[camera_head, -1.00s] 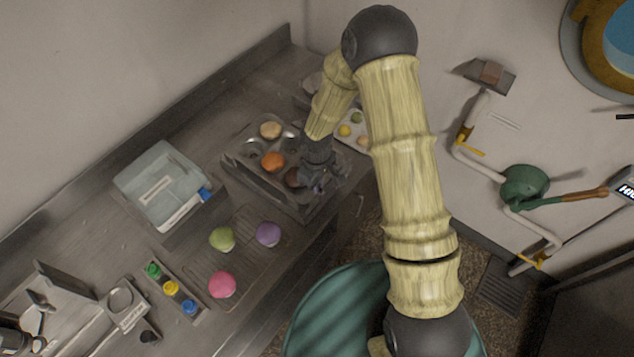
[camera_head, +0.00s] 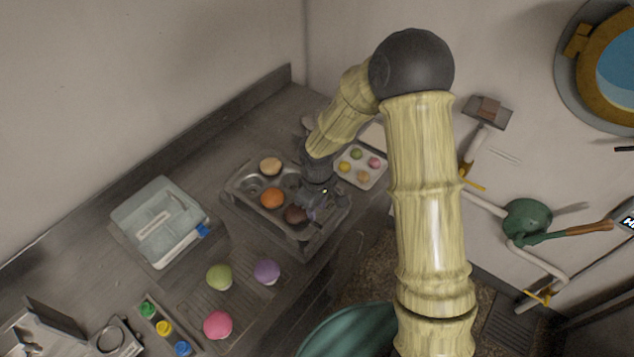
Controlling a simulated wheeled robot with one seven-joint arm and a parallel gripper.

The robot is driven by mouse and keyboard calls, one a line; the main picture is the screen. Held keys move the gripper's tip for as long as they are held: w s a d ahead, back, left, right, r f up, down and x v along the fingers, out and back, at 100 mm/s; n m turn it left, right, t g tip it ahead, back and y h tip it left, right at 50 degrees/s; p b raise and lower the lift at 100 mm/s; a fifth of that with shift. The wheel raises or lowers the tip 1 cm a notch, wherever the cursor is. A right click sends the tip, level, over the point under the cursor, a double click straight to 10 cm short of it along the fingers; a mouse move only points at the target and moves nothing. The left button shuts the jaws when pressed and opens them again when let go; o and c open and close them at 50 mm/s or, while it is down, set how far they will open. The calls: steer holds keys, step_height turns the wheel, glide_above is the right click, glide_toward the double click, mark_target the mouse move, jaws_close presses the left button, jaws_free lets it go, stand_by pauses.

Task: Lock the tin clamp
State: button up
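The metal muffin tin (camera_head: 244,188) sits on the counter, in a grey metal holder (camera_head: 262,229) whose front rail runs along the tin's near side. A tan bun, an orange bun (camera_head: 272,197) and a brown bun (camera_head: 296,214) are in its cups. My gripper (camera_head: 318,202) is over the right end of the tin, close to the brown bun. The fingers are small and dark and blend with the metal, so I cannot tell whether they are open or touching the clamp. No clamp lever stands out clearly; my gripper and wrist cover that end.
A clear lidded box (camera_head: 150,222) stands left of the tin. Green, purple and pink buns (camera_head: 218,325) lie on a rack in front. A small tray of colored buns (camera_head: 342,158) is behind my wrist. Coloured-cap bottles (camera_head: 164,328) are front left. A wall closes the back.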

mark_target(317, 223)
step_height(317, 223, up, 11)
steer(key=b, duration=0.1)
steer(key=shift+r+b, duration=0.15)
steer(key=shift+b, duration=0.25)
steer(key=s+d+f+m+t+b, duration=0.2)
steer(key=s+d+m+b, duration=0.2)
steer(key=s+d+m, duration=0.6)
steer(key=s+d, duration=0.2)
steer(key=d, duration=0.2)
steer(key=shift+s+d+f+m+t, duration=0.25)
steer(key=shift+d+f+m+t, duration=0.05)
steer(key=shift+f, duration=0.1)
steer(key=shift+c, duration=0.2)
stand_by(0.3)
